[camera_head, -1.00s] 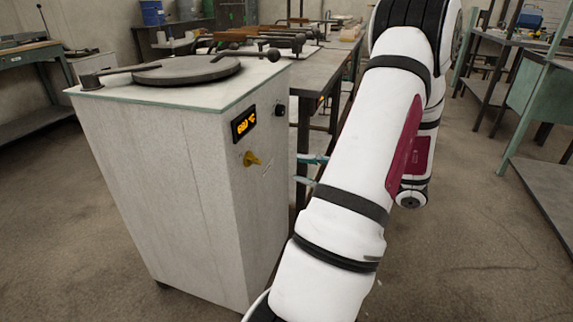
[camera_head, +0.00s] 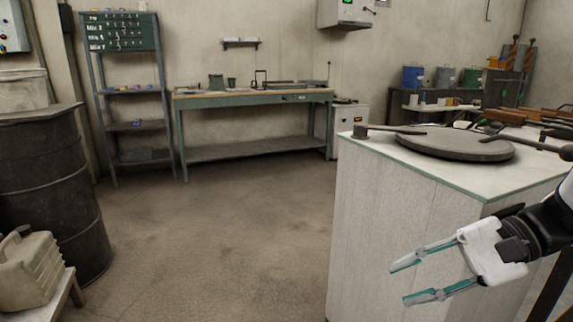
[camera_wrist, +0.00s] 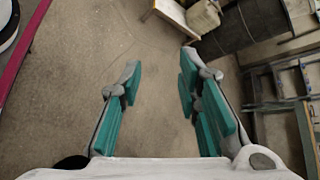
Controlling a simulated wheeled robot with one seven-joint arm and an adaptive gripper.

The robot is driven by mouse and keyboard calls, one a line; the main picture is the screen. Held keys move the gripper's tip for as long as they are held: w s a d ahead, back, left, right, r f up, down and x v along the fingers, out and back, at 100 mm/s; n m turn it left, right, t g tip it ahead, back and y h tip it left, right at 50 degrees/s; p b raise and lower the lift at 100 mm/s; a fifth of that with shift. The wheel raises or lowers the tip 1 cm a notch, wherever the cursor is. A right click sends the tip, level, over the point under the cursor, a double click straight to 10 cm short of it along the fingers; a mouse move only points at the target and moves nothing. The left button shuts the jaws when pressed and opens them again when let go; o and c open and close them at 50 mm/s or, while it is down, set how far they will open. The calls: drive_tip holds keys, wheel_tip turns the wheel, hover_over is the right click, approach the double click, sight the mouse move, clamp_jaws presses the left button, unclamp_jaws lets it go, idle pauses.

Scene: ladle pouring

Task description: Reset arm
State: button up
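My gripper (camera_head: 413,279) is at the lower right of the head view, in front of the white furnace cabinet (camera_head: 400,225). Its two fingers with teal pads are spread apart, with nothing between them. In the wrist view, my gripper (camera_wrist: 158,85) is also open, with bare brown floor between and beyond the fingers. The upper part of my arm is outside the head view.
A round dark lid (camera_head: 455,146) with a handle lies on the cabinet top. A black drum (camera_head: 50,190) and a beige jerrycan (camera_head: 28,270) are at left. A green workbench (camera_head: 250,99) and shelf rack (camera_head: 125,100) stand at the back. Floor between is clear.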

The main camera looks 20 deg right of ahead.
drive_tip(key=s+a+n+g+h, duration=0.3)
drive_tip(key=s+a+n+g, duration=0.2)
drive_tip(key=a, duration=0.4)
drive_tip(key=s+a+n+h, duration=0.1)
drive_tip(key=s+n+h, duration=0.7)
drive_tip(key=s, duration=0.1)
wheel_tip(320, 180, up, 34)
drive_tip(key=t+p, duration=0.4)
drive_tip(key=p, duration=2.9)
drive_tip(key=shift+w+r, duration=0.2)
drive_tip(key=shift+w, duration=0.1)
